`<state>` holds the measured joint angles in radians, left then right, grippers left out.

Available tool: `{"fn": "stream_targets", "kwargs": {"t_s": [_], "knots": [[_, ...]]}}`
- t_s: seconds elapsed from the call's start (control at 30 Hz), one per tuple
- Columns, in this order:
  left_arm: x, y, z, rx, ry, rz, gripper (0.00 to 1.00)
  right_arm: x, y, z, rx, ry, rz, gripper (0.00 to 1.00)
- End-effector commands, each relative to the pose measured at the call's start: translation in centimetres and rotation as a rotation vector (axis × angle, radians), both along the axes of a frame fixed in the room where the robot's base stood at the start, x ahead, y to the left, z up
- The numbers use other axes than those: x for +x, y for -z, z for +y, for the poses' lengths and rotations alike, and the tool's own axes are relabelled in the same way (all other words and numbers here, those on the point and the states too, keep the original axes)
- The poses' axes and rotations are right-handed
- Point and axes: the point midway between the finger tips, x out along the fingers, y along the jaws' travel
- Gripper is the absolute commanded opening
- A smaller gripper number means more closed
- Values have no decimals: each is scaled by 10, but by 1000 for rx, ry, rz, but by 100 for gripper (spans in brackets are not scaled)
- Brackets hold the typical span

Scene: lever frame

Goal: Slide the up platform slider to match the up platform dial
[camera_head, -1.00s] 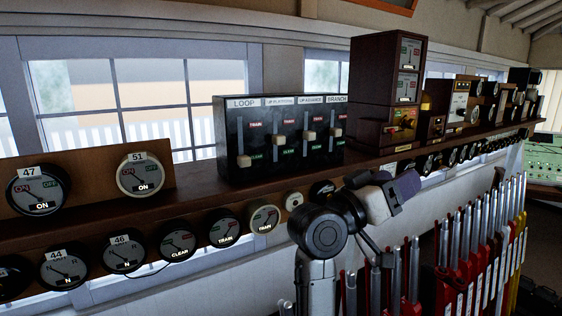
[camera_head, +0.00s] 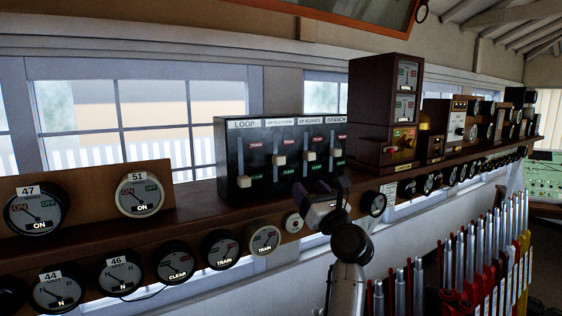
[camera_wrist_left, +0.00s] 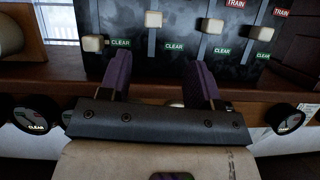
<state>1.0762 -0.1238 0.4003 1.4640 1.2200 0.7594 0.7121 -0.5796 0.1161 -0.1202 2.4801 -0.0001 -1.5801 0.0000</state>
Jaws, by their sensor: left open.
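The up platform slider (camera_head: 279,159) is a pale knob in the second slot of a black box (camera_head: 230,150), about midway between the red TRAIN mark and the green CLEAR mark. In the left wrist view its knob (camera_wrist_left: 153,19) stands ahead of the fingers. My left gripper (camera_head: 308,197) is open and empty, its purple fingers below and in front of the box, apart from the knob. Round dials under the shelf read CLEAR (camera_head: 177,262), TRAIN (camera_head: 221,249) and TRAIN (camera_head: 265,240). I cannot read which one is the up platform dial. My right gripper is out of view.
The loop slider (camera_head: 243,182) is low beside CLEAR. The up advance slider (camera_head: 309,155) and the branch slot are to the right. The box stands on a wooden shelf (camera_head: 195,205). A wooden cabinet (camera_head: 385,125) stands to its right. Several levers (camera_head: 480,250) rise at the lower right.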

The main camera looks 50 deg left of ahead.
Motion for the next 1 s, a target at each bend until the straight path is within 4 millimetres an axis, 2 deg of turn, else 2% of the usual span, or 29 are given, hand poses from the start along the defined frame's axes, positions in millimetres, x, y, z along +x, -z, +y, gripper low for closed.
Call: {"fn": "stream_targets", "kwargs": {"t_s": [0.1, 0.27, 0.7, 1.0], "knots": [[-5, 4, 4, -41, -10, -57, 57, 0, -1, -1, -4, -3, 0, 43], [-3, -4, 15, -40, 0, -77, 57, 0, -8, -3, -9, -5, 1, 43], [8, -36, 88, -37, 0, -73, 57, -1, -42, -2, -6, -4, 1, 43], [13, -48, 120, -37, 2, -75, 57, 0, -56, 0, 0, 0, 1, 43]]}}
